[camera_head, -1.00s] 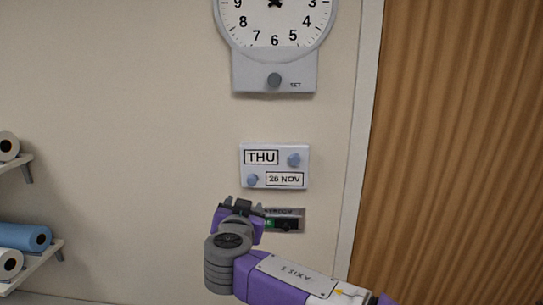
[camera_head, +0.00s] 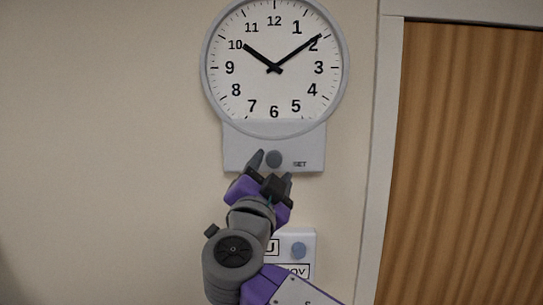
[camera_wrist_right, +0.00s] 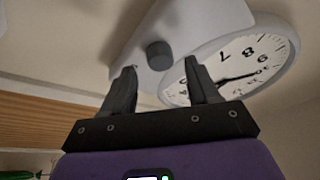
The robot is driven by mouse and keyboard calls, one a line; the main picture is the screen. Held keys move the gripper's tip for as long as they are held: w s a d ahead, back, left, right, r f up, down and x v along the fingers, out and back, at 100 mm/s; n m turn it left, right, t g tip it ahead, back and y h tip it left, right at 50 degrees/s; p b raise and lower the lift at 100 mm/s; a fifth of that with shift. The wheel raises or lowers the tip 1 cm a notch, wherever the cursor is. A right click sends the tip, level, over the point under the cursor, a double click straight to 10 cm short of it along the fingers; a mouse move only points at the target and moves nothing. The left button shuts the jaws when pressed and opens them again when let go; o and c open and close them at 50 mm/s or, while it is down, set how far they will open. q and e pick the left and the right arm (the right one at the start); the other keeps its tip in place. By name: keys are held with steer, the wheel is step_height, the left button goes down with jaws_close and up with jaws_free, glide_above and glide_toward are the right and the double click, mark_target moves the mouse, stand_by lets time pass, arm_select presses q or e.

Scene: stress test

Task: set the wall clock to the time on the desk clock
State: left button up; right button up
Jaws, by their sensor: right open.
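The wall clock (camera_head: 275,68) is white with a grey rim. Its short hand points near 10 and its long hand near 2. Below the dial a grey panel (camera_head: 240,150) carries a round grey knob (camera_head: 274,159) next to the word SET. My right gripper (camera_head: 273,168) is open just below the knob. In the right wrist view the knob (camera_wrist_right: 159,55) shows beyond and between the open fingers (camera_wrist_right: 161,85), with nothing held. The dial (camera_wrist_right: 240,65) is partly hidden by a finger there. The desk clock and my left gripper are not in view.
A white day-and-date panel (camera_head: 308,240) with a blue-grey knob (camera_head: 298,250) is on the wall below, partly hidden by my right arm. A wooden door (camera_head: 470,160) with a pale frame (camera_head: 385,150) stands to the right. The wall to the left is bare.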

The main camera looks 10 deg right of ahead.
mark_target(274, 160)
steer(key=shift+p+x, duration=0.35)
steer(key=shift+x, duration=0.85)
steer(key=shift+s+a, duration=0.1)
steer(key=shift+s, duration=0.05)
steer(key=shift+w+f, duration=0.1)
steer(key=shift+w, duration=0.15)
steer(key=shift+c, duration=1.1)
steer(key=c, duration=0.8)
